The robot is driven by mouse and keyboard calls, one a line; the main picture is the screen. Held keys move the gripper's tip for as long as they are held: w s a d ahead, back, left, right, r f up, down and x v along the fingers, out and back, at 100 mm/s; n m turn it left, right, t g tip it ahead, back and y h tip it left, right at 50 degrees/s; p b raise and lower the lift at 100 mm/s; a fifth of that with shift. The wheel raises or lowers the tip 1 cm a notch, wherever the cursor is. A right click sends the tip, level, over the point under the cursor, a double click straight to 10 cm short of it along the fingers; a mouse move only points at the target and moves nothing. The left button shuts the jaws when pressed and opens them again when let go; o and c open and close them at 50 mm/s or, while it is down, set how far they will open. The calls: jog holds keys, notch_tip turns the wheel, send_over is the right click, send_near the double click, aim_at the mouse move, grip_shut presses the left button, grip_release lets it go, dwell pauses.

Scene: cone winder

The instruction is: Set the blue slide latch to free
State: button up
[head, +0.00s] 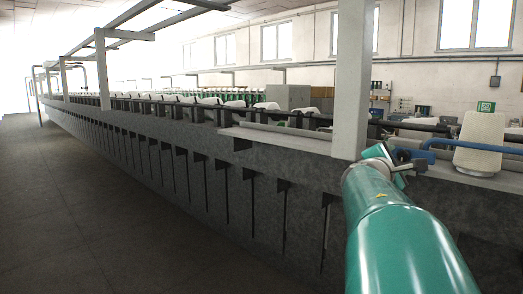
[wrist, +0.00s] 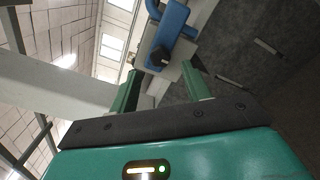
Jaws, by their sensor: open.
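My gripper (wrist: 161,75) is open in the wrist view, with its two green fingers apart. Ahead of the fingertips is a blue part (wrist: 172,28), which appears to be the slide latch, on a light grey plate. A dark round knob or bolt (wrist: 160,57) shows near its lower end, lined up between the fingertips. I cannot tell whether the fingers touch anything. In the head view my gripper (head: 388,156) is at the machine's top edge, beside a blue bent bar (head: 455,146). The latch's setting cannot be read.
A pale cone (head: 479,140) stands right of the gripper on the machine top. A light grey post (head: 351,80) rises close left of my arm. The long grey machine front (head: 190,165) runs away to the left, with bare floor (head: 75,220) alongside.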

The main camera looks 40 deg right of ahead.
aim_at(401, 156)
jog(key=shift+w+d, duration=0.2)
jog(key=shift+d, duration=1.2)
jog(key=shift+w+d, duration=0.2)
jog(key=shift+d, duration=1.15)
grip_shut()
jog(key=shift+w, duration=0.1)
